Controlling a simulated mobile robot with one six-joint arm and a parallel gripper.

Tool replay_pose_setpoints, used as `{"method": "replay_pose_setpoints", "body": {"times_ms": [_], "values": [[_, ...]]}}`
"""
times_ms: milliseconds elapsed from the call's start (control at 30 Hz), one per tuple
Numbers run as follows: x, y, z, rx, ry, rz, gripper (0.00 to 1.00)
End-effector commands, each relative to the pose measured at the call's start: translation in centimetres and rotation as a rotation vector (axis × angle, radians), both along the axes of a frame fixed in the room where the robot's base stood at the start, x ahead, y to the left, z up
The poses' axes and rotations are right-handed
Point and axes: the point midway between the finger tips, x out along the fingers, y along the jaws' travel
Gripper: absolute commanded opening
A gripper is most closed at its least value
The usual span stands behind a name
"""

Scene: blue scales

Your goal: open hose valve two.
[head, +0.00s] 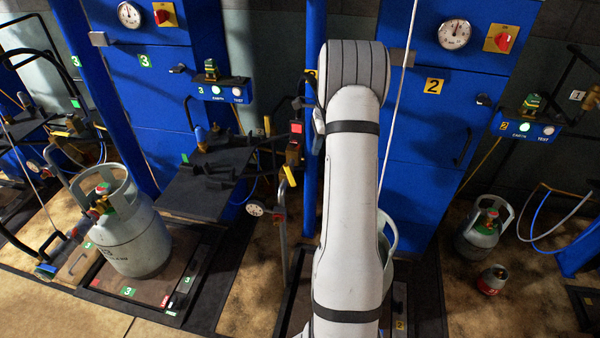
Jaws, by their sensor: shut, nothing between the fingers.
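The blue cabinet marked 2 (433,87) stands right of centre, behind my arm. To the left of my arm, a brass valve-like fitting (293,152) shows with a yellow lever (288,176) slanting down from it. A small red indicator (296,128) sits just above the fitting. No number is readable on it, so I cannot tell for sure that it is hose valve two. My gripper is not visible; my raised forearm and wrist fill the middle of the view. The grey cylinder at station 2 (389,232) is mostly hidden behind my arm.
Station 3 at left has a grey cylinder (135,240) on a scale and a dark shelf (205,180). A pressure gauge (255,208) stands beside a pipe left of my arm. Another cylinder (483,228) and a small red-grey bottle (492,280) stand at right.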

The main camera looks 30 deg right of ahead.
Motion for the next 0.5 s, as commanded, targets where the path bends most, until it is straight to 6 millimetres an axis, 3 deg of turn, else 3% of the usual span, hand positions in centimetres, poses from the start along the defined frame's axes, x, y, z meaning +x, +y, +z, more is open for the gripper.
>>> {"method": "replay_pose_setpoints", "body": {"times_ms": [333, 500], "values": [[-0.3, -1.0, 0.1, 0.021, -0.061, 0.199, 0.0], [-0.2, -0.6, -1.6, 0.022, -0.06, 0.203, 0.0]]}}
